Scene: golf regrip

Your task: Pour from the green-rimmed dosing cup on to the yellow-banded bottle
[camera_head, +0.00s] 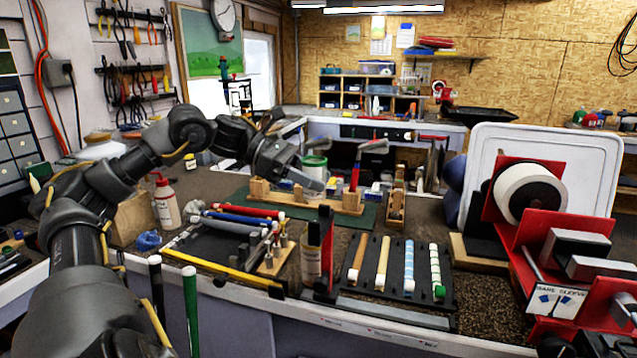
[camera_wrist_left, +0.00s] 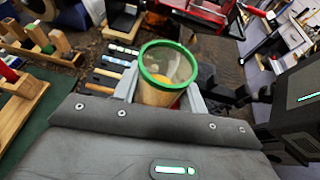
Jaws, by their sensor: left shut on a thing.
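The dosing cup (camera_wrist_left: 168,72) is clear with a green rim and stands between the fingers of my left gripper in the left wrist view. Its mouth faces the camera, and a yellowish patch shows through it. In the head view the cup (camera_head: 315,163) looks roughly upright. My left gripper (camera_head: 318,178) is shut on it, above the bench behind the front racks. A tan bottle (camera_head: 312,258) with a dark upper part stands at the bench front, below and apart from the cup; I cannot make out a yellow band clearly. My right gripper is not in view.
A red upright holder (camera_head: 326,248) stands beside the tan bottle. A black rack of coloured grips (camera_head: 398,268) lies to its right, and a wooden rack (camera_head: 300,198) lies behind. A white squeeze bottle (camera_head: 166,203) stands left. A red machine (camera_head: 540,225) fills the right.

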